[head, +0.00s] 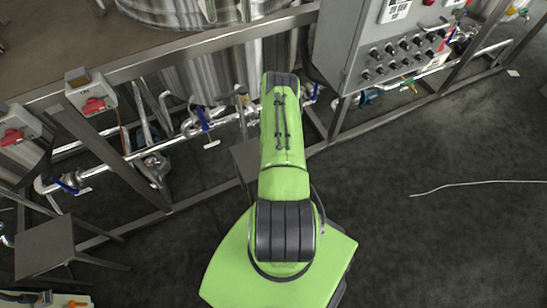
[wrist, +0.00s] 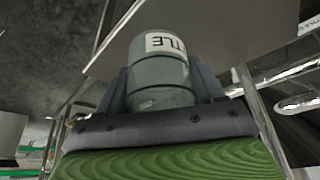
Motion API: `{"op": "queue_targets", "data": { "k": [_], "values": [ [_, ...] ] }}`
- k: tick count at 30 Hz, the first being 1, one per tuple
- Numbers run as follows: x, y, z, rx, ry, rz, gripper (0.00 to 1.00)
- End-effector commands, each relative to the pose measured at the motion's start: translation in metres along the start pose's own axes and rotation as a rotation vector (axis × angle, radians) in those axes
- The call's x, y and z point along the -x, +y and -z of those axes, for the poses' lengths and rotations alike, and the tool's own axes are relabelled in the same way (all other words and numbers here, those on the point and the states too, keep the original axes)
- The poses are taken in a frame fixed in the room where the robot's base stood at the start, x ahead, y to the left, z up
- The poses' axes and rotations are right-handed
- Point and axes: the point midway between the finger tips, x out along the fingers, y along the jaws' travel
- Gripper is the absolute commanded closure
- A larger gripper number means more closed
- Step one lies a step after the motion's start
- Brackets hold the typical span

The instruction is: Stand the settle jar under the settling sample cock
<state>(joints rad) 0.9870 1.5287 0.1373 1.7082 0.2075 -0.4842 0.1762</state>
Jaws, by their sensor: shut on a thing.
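The settle jar (wrist: 160,72), a grey-green see-through cylinder with a white label partly lettered "TLE", is in the wrist view. My gripper (wrist: 162,90) is shut on it, one dark finger on each side. A flat grey plate (wrist: 240,30) with thin metal legs lies just behind the jar; I cannot tell whether they touch. In the head view my green arm hides the gripper and jar. Blue-handled cocks show on the pipework left of the arm (head: 205,118), further left (head: 66,186) and just right of it (head: 309,98). I cannot tell which is the settling sample cock.
A small grey stand (head: 243,158) shows partly behind my arm, and another (head: 44,248) stands at lower left. A steel frame rail (head: 170,55) and a grey control cabinet (head: 350,40) bound the far side. The dark floor at right is mostly clear, with a thin white line (head: 470,184).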

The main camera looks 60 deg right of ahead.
Motion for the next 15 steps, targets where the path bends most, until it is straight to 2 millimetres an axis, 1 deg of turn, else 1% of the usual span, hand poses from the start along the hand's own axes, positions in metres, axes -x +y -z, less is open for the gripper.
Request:
{"op": "queue_targets", "data": {
  "k": [1,3,4,10,14,15],
  "values": [
    [-0.011,0.000,-0.005,-0.001,-0.002,0.000,0.66],
    [-0.023,0.000,-0.011,-0.002,-0.002,0.001,0.66],
    [-0.026,-0.001,-0.011,-0.002,-0.001,0.001,0.66],
    [-0.025,-0.001,-0.010,0.000,0.000,0.001,0.66],
    [-0.028,-0.001,-0.012,0.000,0.000,0.001,0.66],
    [-0.029,-0.001,-0.012,0.000,-0.001,0.001,0.32]
  ]
}}
